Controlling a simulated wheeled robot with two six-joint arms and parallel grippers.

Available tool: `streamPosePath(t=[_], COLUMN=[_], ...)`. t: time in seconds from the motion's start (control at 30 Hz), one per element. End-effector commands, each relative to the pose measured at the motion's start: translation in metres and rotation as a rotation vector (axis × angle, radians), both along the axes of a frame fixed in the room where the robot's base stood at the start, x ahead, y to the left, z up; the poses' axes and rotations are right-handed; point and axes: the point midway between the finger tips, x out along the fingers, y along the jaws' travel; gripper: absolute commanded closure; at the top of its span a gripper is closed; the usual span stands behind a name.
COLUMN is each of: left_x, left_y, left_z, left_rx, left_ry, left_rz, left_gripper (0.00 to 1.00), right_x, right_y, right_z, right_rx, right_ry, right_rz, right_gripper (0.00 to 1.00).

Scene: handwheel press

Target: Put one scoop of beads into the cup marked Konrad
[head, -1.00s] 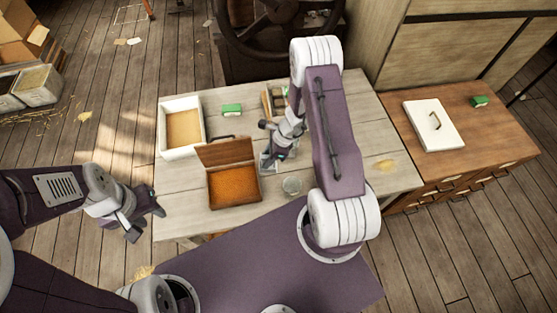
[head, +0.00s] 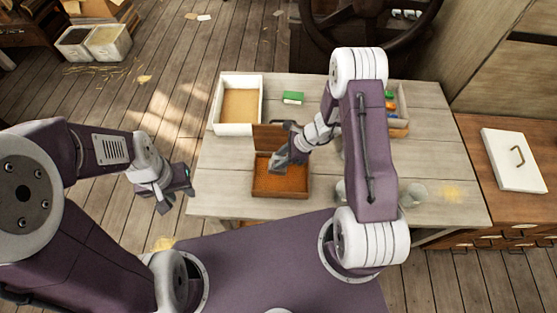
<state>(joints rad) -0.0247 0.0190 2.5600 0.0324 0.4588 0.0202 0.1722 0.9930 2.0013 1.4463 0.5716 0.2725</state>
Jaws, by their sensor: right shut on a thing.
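A wooden box (head: 280,190) with its lid raised holds a bed of orange beads (head: 283,176). My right gripper (head: 289,152) is over this box, shut on a grey tool that looks like a scoop (head: 280,161); its lower end is at the beads, and I cannot tell whether it holds any. A clear cup (head: 414,195) stands at the table's right front. Another cup (head: 340,189) is partly hidden behind my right arm. I cannot read a name on either. My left gripper (head: 178,195) is open and empty, left of the table.
A white tray (head: 217,106) with a tan inside stands at the back left of the table (head: 230,200). A divided tray (head: 402,110) with coloured items is partly behind my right arm.

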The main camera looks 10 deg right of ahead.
Motion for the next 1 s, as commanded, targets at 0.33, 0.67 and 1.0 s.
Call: streamPosePath(t=[0.33,0.67,1.0], left_x=[0.000,0.000,0.000], left_y=[0.000,0.000,0.000], left_z=[-0.054,-0.066,-0.056], left_rx=[0.000,0.000,0.000], left_ry=[0.000,0.000,0.000], left_rz=[0.000,0.000,0.000], left_gripper=[0.64,0.64,0.64], right_x=[-0.004,-0.007,-0.007], right_y=[-0.016,-0.024,-0.021], right_z=[-0.043,-0.058,-0.051], right_rx=[0.137,0.135,0.112], right_ry=[-0.042,-0.041,-0.030], right_rz=[-0.002,0.000,0.005], right_gripper=[1.00,1.00,1.00])
